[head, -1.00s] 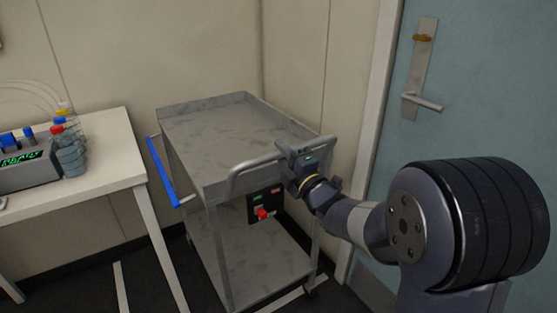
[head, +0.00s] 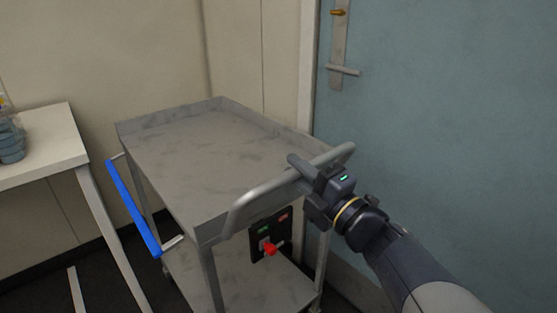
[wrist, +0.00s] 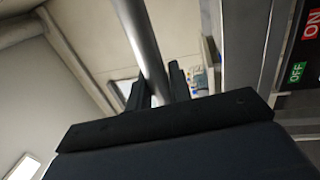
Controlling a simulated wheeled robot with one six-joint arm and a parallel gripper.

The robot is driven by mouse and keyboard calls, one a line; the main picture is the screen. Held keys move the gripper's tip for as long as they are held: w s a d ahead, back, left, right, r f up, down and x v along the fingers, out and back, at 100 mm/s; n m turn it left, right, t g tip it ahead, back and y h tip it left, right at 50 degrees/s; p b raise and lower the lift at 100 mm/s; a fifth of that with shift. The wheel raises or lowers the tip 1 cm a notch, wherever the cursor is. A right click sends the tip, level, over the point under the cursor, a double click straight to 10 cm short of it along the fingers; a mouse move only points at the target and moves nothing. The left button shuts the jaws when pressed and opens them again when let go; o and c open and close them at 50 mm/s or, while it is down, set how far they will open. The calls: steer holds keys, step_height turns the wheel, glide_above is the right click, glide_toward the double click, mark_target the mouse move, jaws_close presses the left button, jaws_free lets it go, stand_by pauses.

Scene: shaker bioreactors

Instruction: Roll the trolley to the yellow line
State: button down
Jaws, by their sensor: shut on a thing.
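The grey metal trolley (head: 190,150) stands upright between the table and the door, with an empty top tray and a lower shelf. My gripper (head: 308,178) is shut on the trolley's grey push handle (head: 262,197), nearer the handle's right end. In the wrist view my gripper's fingers (wrist: 160,88) sit either side of the handle bar (wrist: 143,40). I see no yellow line in any view.
A blue bar (head: 132,208) sticks out on the trolley's left side. A white table (head: 45,150) with bottles (head: 10,140) stands at the left. A blue-grey door (head: 450,120) with a lever handle is at the right. A pale stripe (head: 76,290) marks the dark floor at lower left.

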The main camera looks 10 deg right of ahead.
steer(key=shift+v, duration=0.9)
steer(key=shift+r, duration=0.1)
steer(key=c, duration=1.3)
jaws_free()
steer(key=shift+c, duration=0.2)
steer(key=p+v, duration=0.1)
steer(key=v, duration=0.9)
steer(key=shift+s+d, duration=0.25)
steer(key=shift+s, duration=0.05)
steer(key=shift+w+a, duration=0.1)
steer(key=shift+w, duration=0.05)
steer(key=b+x, duration=0.1)
steer(key=x, duration=0.9)
steer(key=shift+w, duration=0.2)
steer(key=shift+s, duration=0.1)
